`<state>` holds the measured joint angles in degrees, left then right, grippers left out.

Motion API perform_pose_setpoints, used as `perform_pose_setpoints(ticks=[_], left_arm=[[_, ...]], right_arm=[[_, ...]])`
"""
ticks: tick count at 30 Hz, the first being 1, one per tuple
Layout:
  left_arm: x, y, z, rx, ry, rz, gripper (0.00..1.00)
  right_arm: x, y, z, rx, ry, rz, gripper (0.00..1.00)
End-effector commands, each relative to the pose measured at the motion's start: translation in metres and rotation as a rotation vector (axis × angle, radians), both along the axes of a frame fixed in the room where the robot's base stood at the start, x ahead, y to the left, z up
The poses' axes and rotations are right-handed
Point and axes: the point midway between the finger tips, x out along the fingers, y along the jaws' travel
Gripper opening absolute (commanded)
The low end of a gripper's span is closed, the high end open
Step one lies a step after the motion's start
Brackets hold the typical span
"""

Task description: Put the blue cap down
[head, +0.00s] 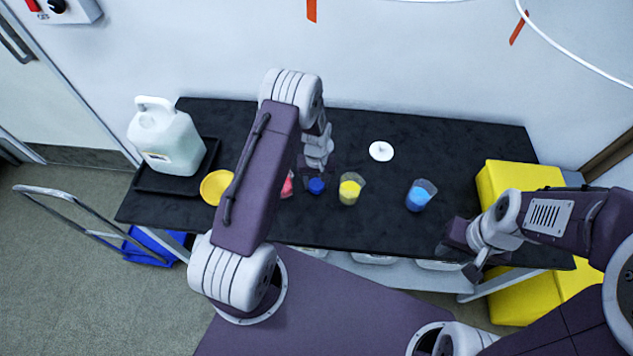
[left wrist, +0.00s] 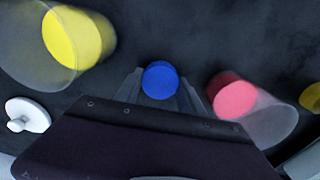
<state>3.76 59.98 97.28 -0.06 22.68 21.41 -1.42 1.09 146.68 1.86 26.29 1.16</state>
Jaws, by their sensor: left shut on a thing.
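The blue cap (head: 317,186) is at the tips of my left gripper (head: 318,178), over the black table between the red beaker and the yellow beaker. In the left wrist view the blue cap (left wrist: 160,80) sits between the two fingers of my left gripper (left wrist: 160,92), which are shut on it. I cannot tell whether the cap touches the table. My right gripper (head: 470,262) hangs at the table's front right edge, away from the cap; its fingers are too unclear to tell open from shut.
Beakers with yellow (head: 350,188), red (head: 288,184) and blue (head: 419,196) contents stand on the black table (head: 455,150). A white lid (head: 381,151) lies behind, a yellow dish (head: 216,187) at left. A white jug (head: 168,140) stands on a black tray (head: 150,181). Yellow boxes (head: 515,176) are at right.

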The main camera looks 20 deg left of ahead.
Motion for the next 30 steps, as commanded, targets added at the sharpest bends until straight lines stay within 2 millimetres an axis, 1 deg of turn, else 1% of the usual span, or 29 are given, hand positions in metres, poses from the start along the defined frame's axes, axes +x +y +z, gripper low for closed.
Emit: perform_pose_setpoints(ticks=[5, 6, 7, 8, 17, 21, 22, 26, 30], left_arm=[[0.0, 0.0, -0.007, 0.0, 0.0, 0.0, 0.04], [0.0, 0.0, -0.005, 0.0, -0.001, 0.0, 0.57], [0.0, 0.0, -0.005, 0.0, 0.0, 0.0, 0.66], [0.0, 0.0, -0.005, 0.0, 0.0, 0.0, 0.68], [0.0, 0.0, -0.004, 0.0, 0.0, 0.0, 0.68], [0.001, 0.0, 0.01, 0.0, -0.002, 0.0, 0.68], [0.001, 0.0, 0.013, 0.0, -0.004, 0.0, 0.68], [0.002, 0.0, 0.043, 0.001, -0.006, 0.0, 0.68], [0.001, 0.0, 0.081, 0.0, -0.007, 0.0, 0.68]], right_arm=[[0.0, 0.0, -0.006, 0.0, 0.0, 0.0, 0.36], [0.0, 0.0, -0.004, 0.0, 0.0, 0.0, 0.36], [0.0, 0.0, -0.004, 0.0, 0.0, 0.0, 0.36], [0.0, 0.0, -0.004, 0.0, 0.0, 0.0, 0.36], [0.0, 0.0, -0.003, 0.0, 0.0, 0.0, 0.36], [0.0, 0.0, 0.006, 0.0, -0.001, 0.0, 0.36], [0.0, 0.0, 0.003, 0.0, -0.001, 0.0, 0.36], [0.0, 0.0, 0.0, 0.0, 0.0, 0.0, 0.36], [0.0, 0.0, -0.002, 0.0, 0.0, 0.0, 0.36]])
